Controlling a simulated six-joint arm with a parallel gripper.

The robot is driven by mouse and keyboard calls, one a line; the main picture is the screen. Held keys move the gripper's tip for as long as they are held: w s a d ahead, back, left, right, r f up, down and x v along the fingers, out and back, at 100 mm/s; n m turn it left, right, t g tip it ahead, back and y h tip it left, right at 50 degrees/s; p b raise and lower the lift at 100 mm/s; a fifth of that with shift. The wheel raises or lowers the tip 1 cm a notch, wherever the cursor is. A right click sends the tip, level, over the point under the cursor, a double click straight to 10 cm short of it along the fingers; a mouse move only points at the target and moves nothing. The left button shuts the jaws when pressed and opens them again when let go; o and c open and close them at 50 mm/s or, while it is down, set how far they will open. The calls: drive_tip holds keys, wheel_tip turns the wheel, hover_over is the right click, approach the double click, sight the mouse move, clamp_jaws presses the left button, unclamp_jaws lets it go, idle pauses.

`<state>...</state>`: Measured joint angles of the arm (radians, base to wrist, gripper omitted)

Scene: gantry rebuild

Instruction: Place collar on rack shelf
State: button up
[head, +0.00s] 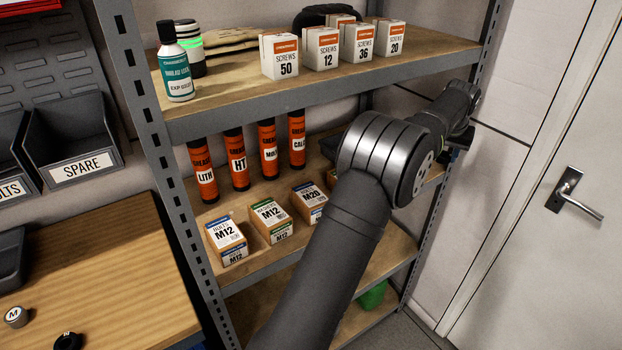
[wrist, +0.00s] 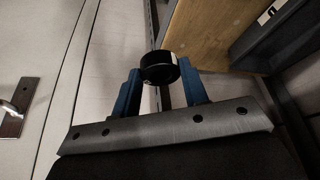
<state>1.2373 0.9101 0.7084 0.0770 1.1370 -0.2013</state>
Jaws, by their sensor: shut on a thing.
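The collar (wrist: 158,67) is a short black ring in the wrist view. My gripper (wrist: 158,80) is shut on it, with a blue finger on each side. The gripper holds it in the air beside the rack, apart from any shelf that I can make out. In the head view my arm reaches to the right end of the rack, and the collar cannot be made out there. The rack has an upper wooden shelf (head: 228,107), a middle shelf (head: 262,262) and a lower shelf (head: 355,318). A wooden shelf board (wrist: 212,35) shows at upper right in the wrist view.
Screw boxes (head: 322,48), a teal-labelled bottle (head: 176,72) and gloves (head: 222,40) stand on the upper shelf. Grease tubes (head: 238,160) and bolt boxes (head: 226,238) fill the middle shelf's left part. A rack post (head: 150,150) and a door (head: 555,130) flank the space.

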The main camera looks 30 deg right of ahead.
drive_tip(key=w+f, duration=0.2)
drive_tip(key=w, duration=0.1)
drive_tip(key=w+f, duration=0.2)
drive_tip(key=w, duration=0.2)
drive_tip(key=w+d+f, duration=0.1)
drive_tip(key=w+f, duration=0.1)
drive_tip(key=w, duration=0.2)
drive_tip(key=shift+w+f, duration=0.25)
drive_tip(key=shift+f, duration=2.15)
drive_tip(key=o, duration=1.1)
drive_tip(key=shift+f, duration=0.15)
drive_tip(key=v, duration=0.7)
drive_tip(key=shift+a+r, duration=0.1)
drive_tip(key=shift+r, duration=0.3)
